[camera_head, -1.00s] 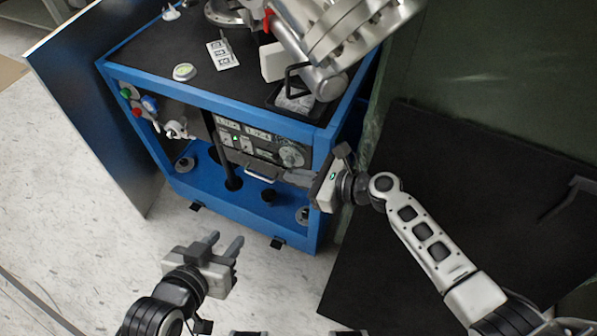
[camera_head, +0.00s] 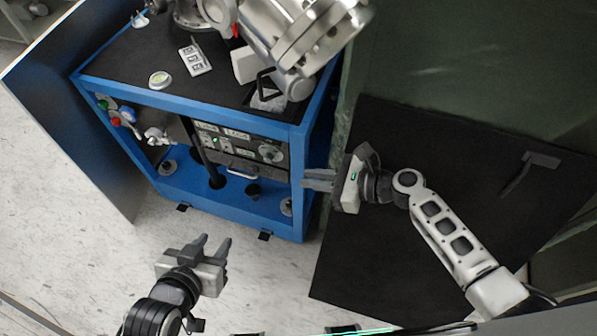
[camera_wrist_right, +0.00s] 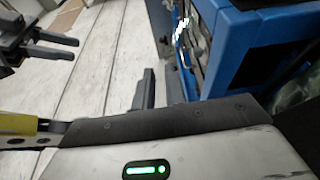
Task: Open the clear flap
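The blue cabinet (camera_head: 225,104) stands ahead with its lower front bay open to view. A dark control panel (camera_head: 238,150) sits in that bay, with a silver handle (camera_head: 241,177) below it. The flap's clear sheet cannot be made out. My right gripper (camera_head: 305,180) is beside the cabinet's front right post, fingers pointing left, partly open with a narrow gap and nothing seen between them. In the right wrist view its fingertips (camera_wrist_right: 160,75) are beside the blue frame (camera_wrist_right: 240,45). My left gripper (camera_head: 214,240) is open and empty above the floor, in front of the cabinet.
A blue-edged door panel (camera_head: 75,110) stands swung out at left. A large metal device (camera_head: 300,40) overhangs the cabinet top. A black panel (camera_head: 410,140) lies at right beneath my right arm. Pale floor (camera_head: 120,260) is free in front.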

